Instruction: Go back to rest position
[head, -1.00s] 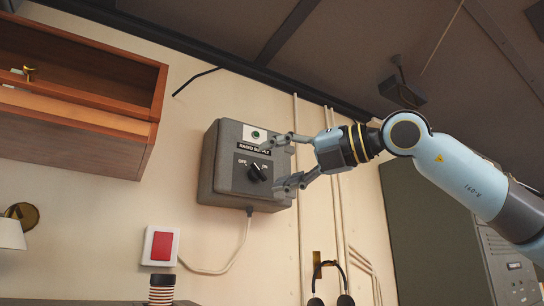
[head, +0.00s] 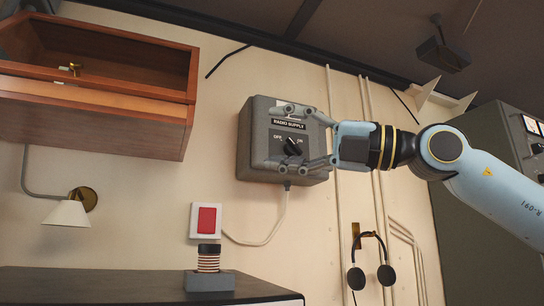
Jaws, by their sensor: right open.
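My right gripper (head: 299,137) reaches in from the right in the head view. Its two fingers are spread apart, one above the other, in front of the grey radio supply box (head: 258,157) on the wall. The black rotary knob (head: 292,147) shows between the fingers, with OFF printed at its left. The knob's pointer tilts; I cannot tell whether a fingertip touches the box. Nothing is held between the fingers. My left gripper is not in view.
A wooden cabinet (head: 100,118) hangs at upper left, with a wall lamp (head: 68,212) below. A red switch (head: 207,219), a striped item (head: 209,260) on the dark counter (head: 100,282) and a headset (head: 371,262) are lower. A grey cabinet (head: 470,215) stands right.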

